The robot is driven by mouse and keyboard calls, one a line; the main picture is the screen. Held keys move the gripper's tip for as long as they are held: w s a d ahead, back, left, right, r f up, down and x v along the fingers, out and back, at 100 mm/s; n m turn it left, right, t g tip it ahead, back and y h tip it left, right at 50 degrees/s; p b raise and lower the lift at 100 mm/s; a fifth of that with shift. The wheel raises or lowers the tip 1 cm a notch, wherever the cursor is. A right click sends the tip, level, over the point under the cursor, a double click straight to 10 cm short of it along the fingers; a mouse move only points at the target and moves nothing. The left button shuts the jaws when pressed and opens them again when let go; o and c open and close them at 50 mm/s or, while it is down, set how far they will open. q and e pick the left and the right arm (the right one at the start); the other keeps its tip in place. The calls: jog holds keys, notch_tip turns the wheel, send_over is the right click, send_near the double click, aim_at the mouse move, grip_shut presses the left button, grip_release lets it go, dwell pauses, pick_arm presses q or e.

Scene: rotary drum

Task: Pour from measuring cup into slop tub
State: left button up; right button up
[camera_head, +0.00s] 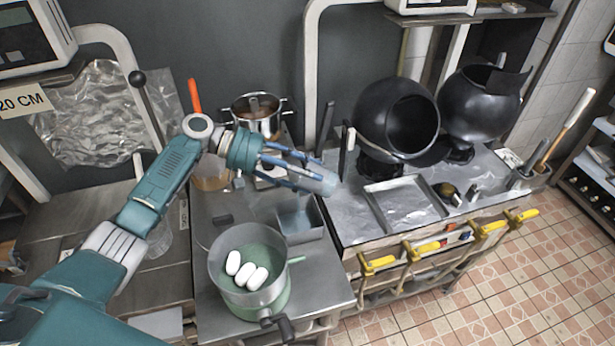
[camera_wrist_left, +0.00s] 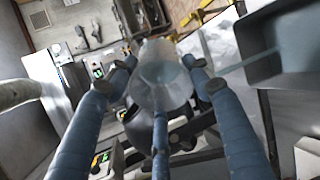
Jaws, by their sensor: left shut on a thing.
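My left gripper (camera_head: 303,174) is shut on a clear measuring cup (camera_head: 325,183), which lies tilted far over, close to level, with its far end to the right. In the left wrist view the cup (camera_wrist_left: 160,82) sits between the blue fingers of the gripper (camera_wrist_left: 158,92). I cannot tell whether it holds liquid. A grey rectangular tub (camera_head: 304,237), which looks like the slop tub, stands on the steel table below and a little left of the cup. The tub (camera_wrist_left: 262,83) is at the upper right in the left wrist view, apart from the cup. My right gripper is not in view.
A round drum (camera_head: 222,270) with several white pieces inside stands at the table's front. A steel pot (camera_head: 256,122) stands at the back. Two black rotary drums (camera_head: 385,125) and a shallow metal tray (camera_head: 405,210) are to the right.

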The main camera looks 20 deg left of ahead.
pick_arm(q)
jog(key=shift+a+f+h+b, duration=0.2)
jog(key=shift+f+h+b, duration=0.45)
jog(key=shift+b, duration=0.95)
jog(key=shift+r+h, duration=0.15)
jog(key=shift+h, duration=0.1)
jog(key=shift+a+b, duration=0.1)
jog(key=shift+b, duration=0.2)
jog(key=shift+r, duration=0.1)
dwell(0.7)
jog(key=r+p, duration=0.1)
jog(key=p, duration=0.2)
jog(key=r+y+p, duration=0.1)
jog(key=r+p, duration=0.1)
jog(key=p, duration=0.1)
jog(key=r+y+p, duration=0.1)
jog(key=p, duration=0.1)
jog(key=shift+d+r+p, duration=0.3)
jog(key=shift+d+p, duration=0.1)
jog(key=shift+y+p, duration=0.3)
jog(key=shift+f, duration=0.1)
